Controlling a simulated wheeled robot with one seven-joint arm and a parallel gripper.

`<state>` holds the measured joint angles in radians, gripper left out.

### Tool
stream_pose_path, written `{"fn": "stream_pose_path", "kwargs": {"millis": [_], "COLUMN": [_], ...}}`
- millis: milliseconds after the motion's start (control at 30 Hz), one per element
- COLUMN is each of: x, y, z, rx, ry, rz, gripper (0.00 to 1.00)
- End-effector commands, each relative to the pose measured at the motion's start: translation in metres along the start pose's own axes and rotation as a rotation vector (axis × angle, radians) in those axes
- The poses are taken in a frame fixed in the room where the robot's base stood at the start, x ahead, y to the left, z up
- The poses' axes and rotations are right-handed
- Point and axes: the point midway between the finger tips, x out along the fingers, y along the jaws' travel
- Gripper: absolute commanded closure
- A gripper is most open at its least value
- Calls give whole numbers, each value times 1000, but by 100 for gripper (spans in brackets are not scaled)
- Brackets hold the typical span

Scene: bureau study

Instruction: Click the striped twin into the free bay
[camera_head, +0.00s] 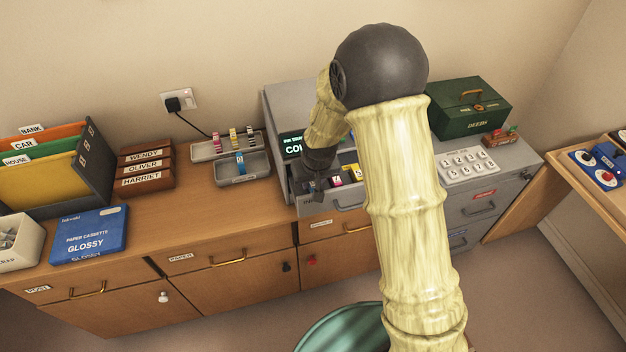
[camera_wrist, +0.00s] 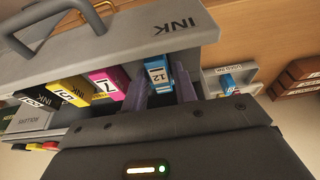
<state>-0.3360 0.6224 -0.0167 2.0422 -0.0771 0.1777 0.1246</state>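In the wrist view a blue cartridge (camera_wrist: 158,73) with a white label, whose number I read as 12, stands between the fingers of my gripper (camera_wrist: 163,92). The fingers flank it closely and appear closed on it. It is at the grey ink drawer (camera_wrist: 120,42), beside a magenta cartridge (camera_wrist: 106,84) and a yellow one (camera_wrist: 68,90). Whether it is fully seated is hidden. In the head view my gripper (camera_head: 312,187) is over the left end of the open drawer (camera_head: 349,201). Another blue cartridge (camera_head: 240,163) lies in a grey tray (camera_head: 257,171) left of the cabinet.
A green deeds box (camera_head: 468,107) and a keypad (camera_head: 468,167) are on the cabinet's right. The wooden top before the trays is clear.

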Motion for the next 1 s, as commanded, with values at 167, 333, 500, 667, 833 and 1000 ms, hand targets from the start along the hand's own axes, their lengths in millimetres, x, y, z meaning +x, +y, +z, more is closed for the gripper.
{"fn": "stream_pose_path", "kwargs": {"millis": [167, 333, 500, 667, 833, 1000], "x": [0, 0, -8, -26, -56, -86], "y": [0, 0, 0, 0, 0, 0], "z": [0, 0, -1, -1, -1, -1], "rx": [0, 0, 0, 0, -1, -1], "ry": [0, 0, 3, 4, 5, 5], "rz": [0, 0, 0, -1, -1, 0], "gripper": [55, 55, 55, 55, 55, 55]}}
